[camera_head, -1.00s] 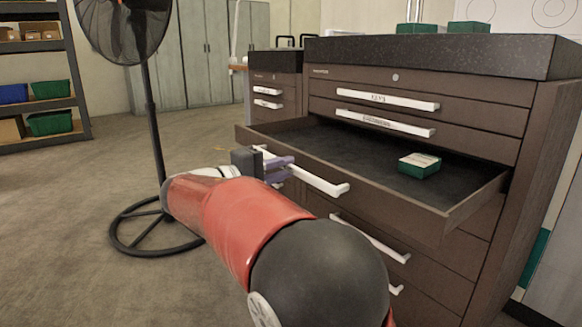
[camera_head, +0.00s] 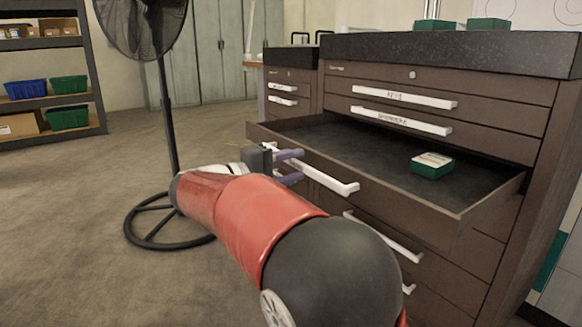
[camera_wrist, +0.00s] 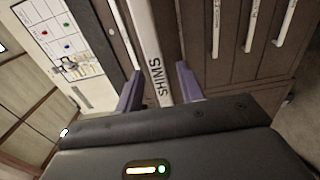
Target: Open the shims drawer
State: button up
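The shims drawer (camera_head: 365,148) of the dark brown cabinet is pulled well out, and its dark floor shows. A small green box (camera_head: 432,168) lies inside it toward the right. The drawer's white bar handle (camera_head: 335,182) runs along its front; in the wrist view the handle (camera_wrist: 156,50) bears the word SHIMS. My gripper (camera_head: 299,166) is at the left part of this handle. Its two purple fingers are spread, one on each side of the bar, with small gaps in the wrist view (camera_wrist: 160,82). The gripper looks open around the handle.
Shut drawers with white handles lie above (camera_head: 404,96) and below (camera_head: 383,237) the open one. A black floor fan (camera_head: 168,110) stands left of my arm. A smaller cabinet (camera_head: 290,92) stands behind.

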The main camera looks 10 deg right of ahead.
jog(key=v, duration=0.7)
jog(key=shift+a+p, duration=0.35)
jog(key=shift+p, duration=0.05)
jog(key=shift+s, duration=0.1)
